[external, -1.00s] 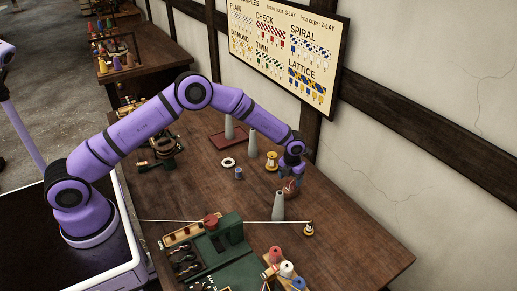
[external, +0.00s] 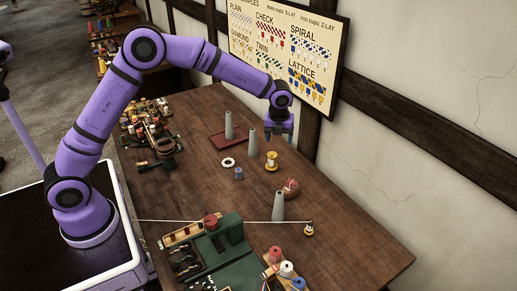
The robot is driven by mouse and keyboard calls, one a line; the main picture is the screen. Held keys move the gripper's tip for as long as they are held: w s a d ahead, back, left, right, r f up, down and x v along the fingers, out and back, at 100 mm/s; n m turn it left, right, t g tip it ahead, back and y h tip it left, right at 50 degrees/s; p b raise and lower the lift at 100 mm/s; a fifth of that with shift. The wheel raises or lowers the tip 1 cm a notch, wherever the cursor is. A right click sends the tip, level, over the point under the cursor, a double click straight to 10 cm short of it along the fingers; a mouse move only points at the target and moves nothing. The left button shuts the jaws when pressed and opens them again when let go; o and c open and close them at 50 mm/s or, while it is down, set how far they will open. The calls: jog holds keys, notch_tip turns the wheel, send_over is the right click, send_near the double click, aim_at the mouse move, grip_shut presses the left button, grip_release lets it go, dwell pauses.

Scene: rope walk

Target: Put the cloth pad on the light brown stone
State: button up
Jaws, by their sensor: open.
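A small rounded brown stone (external: 291,194) lies on the table, right of centre. A reddish patch, which looks like the cloth pad (external: 291,183), shows on top of it; the two are too small to separate clearly. My gripper (external: 281,139) is open and empty. It hangs fingers down, well above the table and above the stone in the picture, apart from it.
Tall grey cones stand near the stone, one (external: 278,206) just in front of it. A stretched rope (external: 170,221) crosses the table by a green stand (external: 232,232).

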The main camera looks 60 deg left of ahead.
jog(key=s+a+r+n+t, duration=0.1)
jog(key=s+a+r+n, duration=0.2)
jog(key=s+r+n, duration=0.6)
jog(key=s+a+r+n+t, duration=0.1)
jog(key=s+a+r+n, duration=0.3)
jog(key=s+r, duration=0.9)
jog(key=s+a+f+n+t, duration=0.1)
jog(key=s+n, duration=0.5)
jog(key=s, duration=0.7)
jog(key=s+a+f+n+t, duration=0.1)
jog(key=s+n, duration=0.6)
jog(key=s, duration=0.7)
jog(key=shift+a+f+n+h, duration=0.3)
jog(key=shift+a+f, duration=0.35)
jog(key=shift+a, duration=0.15)
